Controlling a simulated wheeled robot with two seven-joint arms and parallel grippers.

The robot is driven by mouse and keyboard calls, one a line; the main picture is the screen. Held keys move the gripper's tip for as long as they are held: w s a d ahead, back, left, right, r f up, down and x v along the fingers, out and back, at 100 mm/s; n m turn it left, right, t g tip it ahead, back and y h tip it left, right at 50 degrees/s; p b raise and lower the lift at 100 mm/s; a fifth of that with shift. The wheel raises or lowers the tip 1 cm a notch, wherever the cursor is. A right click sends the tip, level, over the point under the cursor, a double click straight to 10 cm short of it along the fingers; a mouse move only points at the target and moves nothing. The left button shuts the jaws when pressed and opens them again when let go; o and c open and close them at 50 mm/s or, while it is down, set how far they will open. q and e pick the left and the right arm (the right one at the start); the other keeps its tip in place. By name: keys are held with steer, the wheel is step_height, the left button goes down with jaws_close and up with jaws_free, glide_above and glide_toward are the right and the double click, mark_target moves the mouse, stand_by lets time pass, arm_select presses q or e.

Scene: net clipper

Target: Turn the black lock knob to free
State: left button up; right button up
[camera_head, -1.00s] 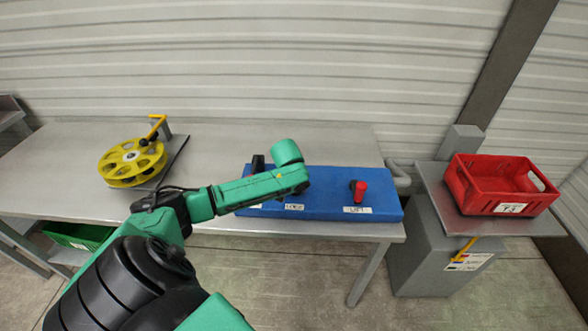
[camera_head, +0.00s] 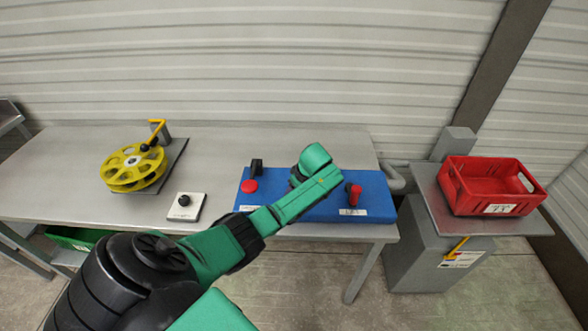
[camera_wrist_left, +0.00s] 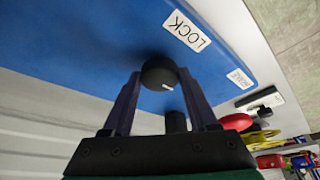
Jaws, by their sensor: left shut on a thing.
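The black lock knob (camera_wrist_left: 158,73) shows in the left wrist view, on the blue panel (camera_wrist_left: 90,45). A short white mark is at the lower right of its face. A white LOCK label (camera_wrist_left: 187,31) is on the panel beside it, up and to the right. My left gripper (camera_wrist_left: 160,78) is shut on the knob, one finger on each side. In the head view the blue panel (camera_head: 378,205) lies on the table, and my left arm hides the knob and the fingers. My right gripper is not in view.
The panel also carries a red button (camera_head: 249,186), a black upright part (camera_head: 257,166) and a red-handled lever (camera_head: 353,194). A white box with a black knob (camera_head: 185,206) and a yellow reel (camera_head: 133,168) stand left. A red crate (camera_head: 497,186) is at the right.

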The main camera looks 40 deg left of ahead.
arm_select(q)
steer(key=n+b, duration=0.1)
steer(key=n+g+b, duration=0.1)
steer(key=n, duration=0.1)
steer(key=shift+w+f, duration=0.15)
steer(key=shift+f, duration=0.05)
steer(key=shift+r+n+g+b, duration=0.15)
steer(key=shift+n+g+b, duration=0.65)
steer(key=shift+n+b, duration=0.5)
steer(key=shift+n, duration=0.3)
steer(key=shift+a, duration=0.1)
steer(key=o, duration=1.4)
steer(key=shift+c, duration=0.2)
steer(key=v, duration=1.4)
steer(key=shift+a+r, duration=0.15)
steer(key=shift+r, duration=0.3)
